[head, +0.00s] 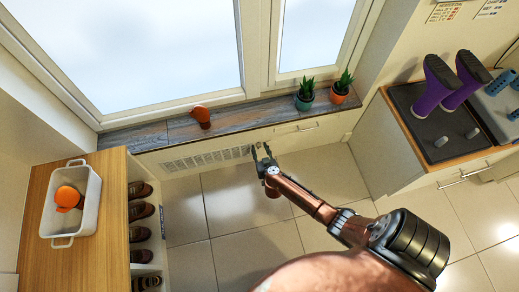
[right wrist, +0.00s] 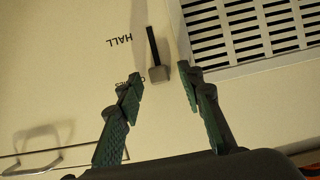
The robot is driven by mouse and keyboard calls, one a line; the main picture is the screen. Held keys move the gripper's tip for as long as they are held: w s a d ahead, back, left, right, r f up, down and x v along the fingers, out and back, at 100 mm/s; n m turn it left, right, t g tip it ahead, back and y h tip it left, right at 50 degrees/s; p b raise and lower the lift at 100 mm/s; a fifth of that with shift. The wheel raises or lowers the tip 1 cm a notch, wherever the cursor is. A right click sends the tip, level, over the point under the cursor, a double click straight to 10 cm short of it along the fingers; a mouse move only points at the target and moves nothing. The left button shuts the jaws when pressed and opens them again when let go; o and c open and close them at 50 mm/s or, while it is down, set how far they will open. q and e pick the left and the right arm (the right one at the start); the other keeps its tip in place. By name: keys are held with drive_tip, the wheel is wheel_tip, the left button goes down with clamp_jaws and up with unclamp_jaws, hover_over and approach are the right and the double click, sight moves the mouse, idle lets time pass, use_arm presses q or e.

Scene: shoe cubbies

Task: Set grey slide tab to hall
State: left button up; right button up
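The grey slide tab (right wrist: 158,73) sits at the lower end of a black slot (right wrist: 151,42) on a cream panel in the right wrist view. The word HALL (right wrist: 119,41) shows upside down beside the upper part of the slot. A second label (right wrist: 128,79), beside the tab, is partly hidden by a finger. My right gripper (head: 263,154) is open in front of the panel under the window sill. In the right wrist view its fingertips (right wrist: 160,82) are apart, one to each side of the tab's line. I cannot tell any contact. My left gripper is not in view.
A vent grille (head: 206,158) lies left of the gripper. A drawer handle (head: 297,130) is to its right. The sill (head: 240,117) carries two potted plants and an orange object. A shoe cubby (head: 105,220) with a white basket (head: 92,205) stands left. The floor between is clear.

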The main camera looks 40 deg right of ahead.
clamp_jaws()
idle(0.5)
